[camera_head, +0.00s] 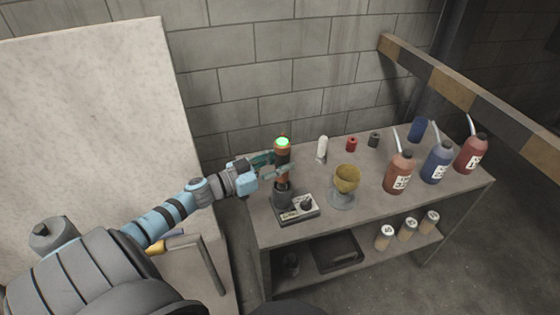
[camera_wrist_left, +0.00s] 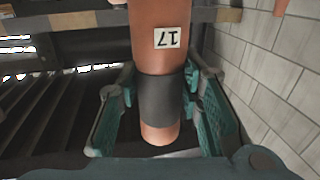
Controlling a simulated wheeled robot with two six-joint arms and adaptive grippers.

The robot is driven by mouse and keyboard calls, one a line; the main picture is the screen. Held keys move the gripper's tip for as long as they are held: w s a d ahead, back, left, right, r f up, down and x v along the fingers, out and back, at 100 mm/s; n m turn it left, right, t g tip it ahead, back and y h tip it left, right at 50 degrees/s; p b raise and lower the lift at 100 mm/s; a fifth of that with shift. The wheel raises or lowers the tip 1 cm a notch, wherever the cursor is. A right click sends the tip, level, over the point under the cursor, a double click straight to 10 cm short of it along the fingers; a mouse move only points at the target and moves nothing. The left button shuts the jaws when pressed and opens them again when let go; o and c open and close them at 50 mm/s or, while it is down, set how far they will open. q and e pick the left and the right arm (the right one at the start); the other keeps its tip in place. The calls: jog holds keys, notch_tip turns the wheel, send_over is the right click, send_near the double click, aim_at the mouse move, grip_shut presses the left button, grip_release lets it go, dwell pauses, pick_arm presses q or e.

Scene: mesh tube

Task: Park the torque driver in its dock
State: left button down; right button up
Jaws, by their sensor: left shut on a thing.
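The torque driver (camera_head: 282,151) is an orange-brown upright cylinder with a lit green top. My left gripper (camera_head: 279,166) is shut on it, with teal fingers on either side of its body. In the left wrist view the driver (camera_wrist_left: 165,58) shows a label reading 17 and a dark grey band between the fingers (camera_wrist_left: 160,102). The dock (camera_head: 312,213) is a grey block with a pale top plate at the table's front left. The driver's dark lower end is at the dock's dark round holder; I cannot tell how deep it sits. My right gripper is out of view.
A yellow cup on a grey stand (camera_head: 346,180) is right of the dock. Small red (camera_head: 351,145) and white (camera_head: 322,147) items stand behind. Several bottles (camera_head: 398,178) fill the table's (camera_head: 370,210) right side. A striped beam (camera_head: 450,82) crosses at the upper right.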

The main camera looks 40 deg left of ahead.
pick_arm(q)
jog(key=shift+f+b, duration=1.85)
jog(key=shift+f, duration=0.5)
dwell(1.9)
jog(key=c, duration=1.1)
grip_release()
jog(key=shift+o, duration=0.2)
jog(key=v, duration=1.2)
jog(key=shift+f, duration=0.1)
